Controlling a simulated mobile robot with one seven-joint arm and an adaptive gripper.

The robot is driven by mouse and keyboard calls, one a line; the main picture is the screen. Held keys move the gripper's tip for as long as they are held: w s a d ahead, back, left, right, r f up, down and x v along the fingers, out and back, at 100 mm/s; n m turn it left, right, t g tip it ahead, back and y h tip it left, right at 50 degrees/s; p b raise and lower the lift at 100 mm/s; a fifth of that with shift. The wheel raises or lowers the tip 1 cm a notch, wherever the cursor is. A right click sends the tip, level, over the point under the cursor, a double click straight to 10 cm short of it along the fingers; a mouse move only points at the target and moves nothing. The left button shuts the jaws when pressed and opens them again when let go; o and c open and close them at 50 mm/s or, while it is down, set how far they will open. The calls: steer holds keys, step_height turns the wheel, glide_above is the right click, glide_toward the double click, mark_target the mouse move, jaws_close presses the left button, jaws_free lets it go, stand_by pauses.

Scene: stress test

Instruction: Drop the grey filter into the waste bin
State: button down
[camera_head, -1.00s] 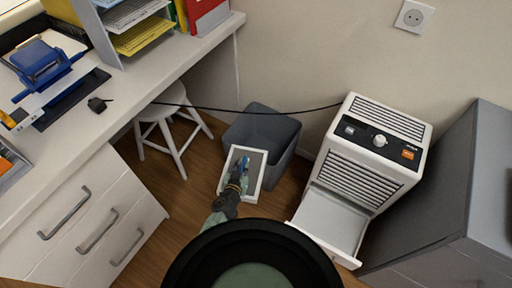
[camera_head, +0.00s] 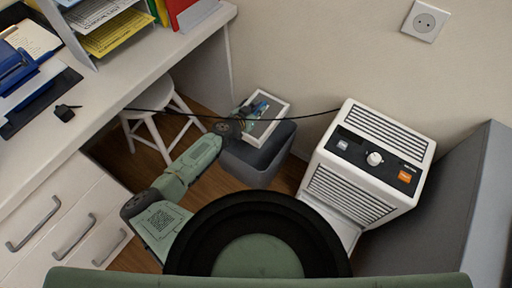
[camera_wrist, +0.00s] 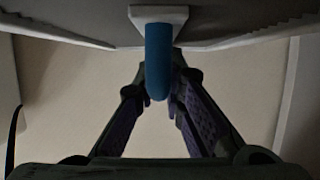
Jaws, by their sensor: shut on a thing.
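The grey filter (camera_head: 270,122) is a flat grey panel in a white frame with a blue handle (camera_wrist: 158,62). My gripper (camera_head: 257,108) is shut on that handle, and the wrist view shows the handle between its two fingers. The filter is over the grey waste bin (camera_head: 258,168), toward the bin's back side in the head view. The filter and my arm hide much of the bin's opening. In the wrist view the filter's underside (camera_wrist: 75,30) spans the top. I cannot tell the gap between filter and rim.
A white appliance (camera_head: 372,160) stands right of the bin, its front partly hidden. A black cable (camera_head: 310,115) runs between desk and appliance, passing close to the filter. A white stool (camera_head: 160,122) and the white desk (camera_head: 95,120) are at left, a grey cabinet (camera_head: 455,210) at right.

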steer(key=shift+f+b, duration=2.85)
steer(key=shift+f, duration=0.1)
steer(key=c, duration=1.6)
jaws_free()
steer(key=shift+s, duration=0.1)
steer(key=shift+a, duration=0.1)
steer(key=v, duration=1.2)
